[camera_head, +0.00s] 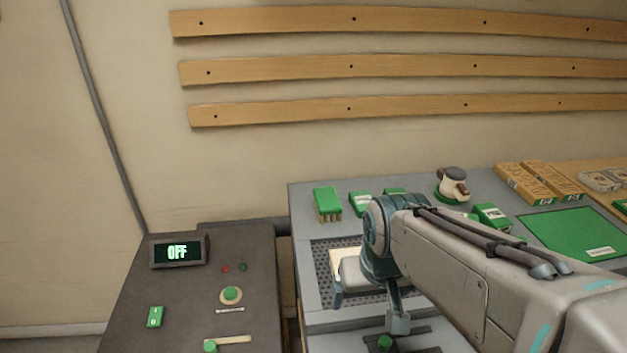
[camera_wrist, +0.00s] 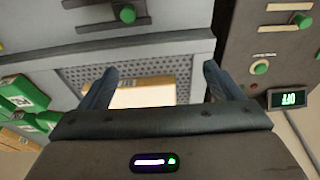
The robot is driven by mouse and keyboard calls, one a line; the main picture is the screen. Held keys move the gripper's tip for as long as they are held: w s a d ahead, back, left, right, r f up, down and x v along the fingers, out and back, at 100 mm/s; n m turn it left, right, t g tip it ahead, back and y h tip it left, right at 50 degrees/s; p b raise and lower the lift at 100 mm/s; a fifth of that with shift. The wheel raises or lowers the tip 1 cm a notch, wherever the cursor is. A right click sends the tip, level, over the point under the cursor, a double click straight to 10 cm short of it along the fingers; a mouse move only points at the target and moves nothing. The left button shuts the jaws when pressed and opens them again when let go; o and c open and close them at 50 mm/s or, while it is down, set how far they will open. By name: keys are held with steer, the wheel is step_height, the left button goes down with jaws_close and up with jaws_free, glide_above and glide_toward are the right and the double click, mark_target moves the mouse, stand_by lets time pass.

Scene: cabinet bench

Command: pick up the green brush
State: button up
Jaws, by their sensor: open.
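The green brush (camera_head: 327,203) has a green top and tan bristles facing down. It stands upright near the back left corner of the grey bench (camera_head: 300,232) in the head view. I cannot make it out in the wrist view. My gripper (camera_wrist: 159,71) is open, with its two fingers apart. A pale block with a tan edge (camera_wrist: 145,95) shows between and beyond the fingers, over a perforated plate (camera_wrist: 82,78). In the head view my arm hides much of the gripper, which is in front and to the right of the brush, apart from it.
Green-and-white boxes (camera_head: 360,203) stand right of the brush. A cream and brown object (camera_head: 453,184) is on a green base further right. A dark control panel (camera_head: 190,300) with an OFF display (camera_head: 178,252) stands left. The wall behind carries wooden slats (camera_head: 300,69).

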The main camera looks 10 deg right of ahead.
steer(key=w+r+p, duration=0.1)
steer(key=w+r, duration=0.3)
steer(key=w, duration=0.9)
steer(key=t+p, duration=0.1)
steer(key=t, duration=0.1)
glide_toward(327, 198)
steer(key=shift+n, duration=0.3)
steer(key=x, duration=0.3)
steer(key=p+x, duration=0.1)
steer(key=x, duration=0.1)
steer(key=shift+d+f, duration=0.25)
steer(key=shift+f, duration=0.1)
steer(key=x, duration=0.2)
steer(key=p+x, duration=0.1)
steer(key=x, duration=0.2)
steer(key=shift+w+a+r, duration=0.1)
steer(key=shift+a, duration=0.1)
steer(key=shift+w+f, duration=0.15)
steer(key=shift+f, duration=0.25)
steer(key=shift+f+b, duration=0.25)
steer(key=shift+b, duration=0.05)
steer(key=c, duration=1.1)
